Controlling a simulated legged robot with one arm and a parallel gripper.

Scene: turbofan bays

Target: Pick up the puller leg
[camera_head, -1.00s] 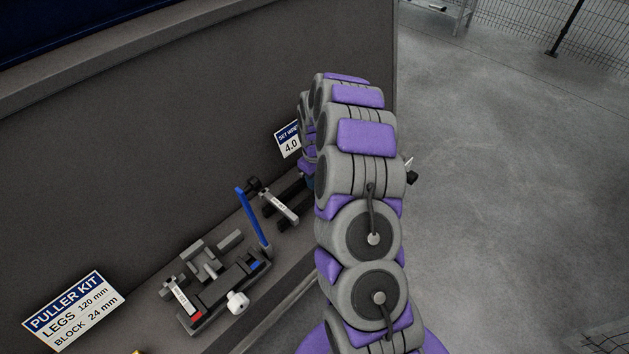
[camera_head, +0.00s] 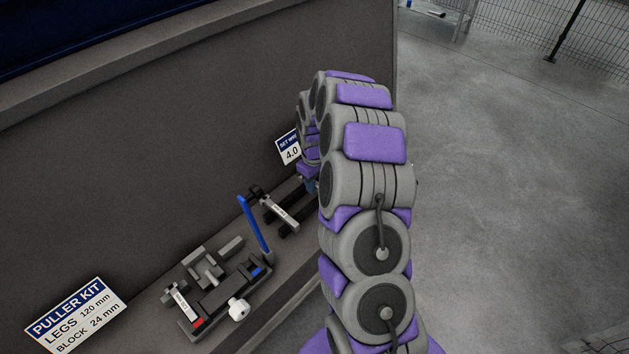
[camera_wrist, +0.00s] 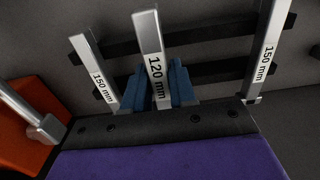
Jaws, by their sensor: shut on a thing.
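The puller leg marked 120 mm (camera_wrist: 151,45) is a silver bar in the middle of the wrist view. My gripper (camera_wrist: 160,84) has its blue fingers on both sides of this leg and is shut on it. The leg passes in front of dark rails; I cannot tell whether it touches them. Legs marked 150 mm stand to the left (camera_wrist: 93,70) and to the right (camera_wrist: 267,50), apart from my fingers. In the head view my arm hides the held leg and most of my gripper.
In the head view, a dark fixture (camera_head: 222,300) with a blue upright bar (camera_head: 254,224) and white knob stands on the shelf. A PULLER KIT sign (camera_head: 75,315) and a 4.0 sign (camera_head: 290,148) are nearby. An orange part (camera_wrist: 25,130) shows at left in the wrist view.

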